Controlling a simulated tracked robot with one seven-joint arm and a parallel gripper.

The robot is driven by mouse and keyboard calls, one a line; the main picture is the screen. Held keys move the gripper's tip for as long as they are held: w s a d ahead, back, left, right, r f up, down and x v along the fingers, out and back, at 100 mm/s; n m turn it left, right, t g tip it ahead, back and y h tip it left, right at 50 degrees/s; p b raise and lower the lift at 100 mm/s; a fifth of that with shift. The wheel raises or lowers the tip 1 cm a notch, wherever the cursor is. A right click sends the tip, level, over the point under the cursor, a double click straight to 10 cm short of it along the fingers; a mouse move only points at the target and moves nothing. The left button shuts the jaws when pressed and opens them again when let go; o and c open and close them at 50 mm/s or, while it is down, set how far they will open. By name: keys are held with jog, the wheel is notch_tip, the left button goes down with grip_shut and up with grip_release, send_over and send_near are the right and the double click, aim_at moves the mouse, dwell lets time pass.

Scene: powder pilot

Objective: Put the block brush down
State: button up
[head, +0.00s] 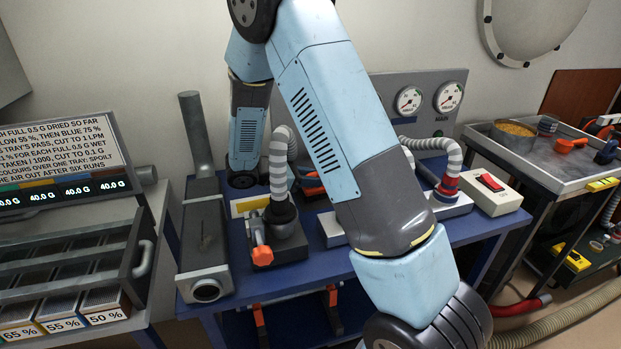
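My gripper is not in view. My blue and grey arm crosses the middle of the picture from the top and runs out at the bottom edge, so its end and anything in it are hidden. I cannot make out a block brush for certain anywhere in the head view. The blue bench (345,266) stands behind my arm, which covers part of its top.
A grey-hosed fitting with an orange handle (262,255) and a switch box (489,193) stand on the bench. A metal tray table (507,165) at right holds an orange scoop (566,146). A slatted rack (75,262) stands at left. A ribbed hose (560,318) lies lower right.

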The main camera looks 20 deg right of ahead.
jog(key=o, duration=0.3)
jog(key=v, duration=1.2)
jog(key=s+d+r+m+g+y, duration=0.2)
jog(key=s+d+r+m+y, duration=0.5)
jog(key=s+d+r+m, duration=0.4)
jog(key=s+r+m+t+y, duration=0.3)
jog(key=s+r, duration=0.1)
jog(key=s, duration=0.4)
jog(key=s+d+r+m+t+y, duration=0.1)
jog(key=s+r+m+t+y, duration=0.2)
jog(key=s, duration=0.5)
jog(key=shift+s+r+m+y, duration=0.25)
jog(key=shift+r+m, duration=0.35)
jog(key=shift+r, duration=0.65)
jog(key=shift+d, duration=0.1)
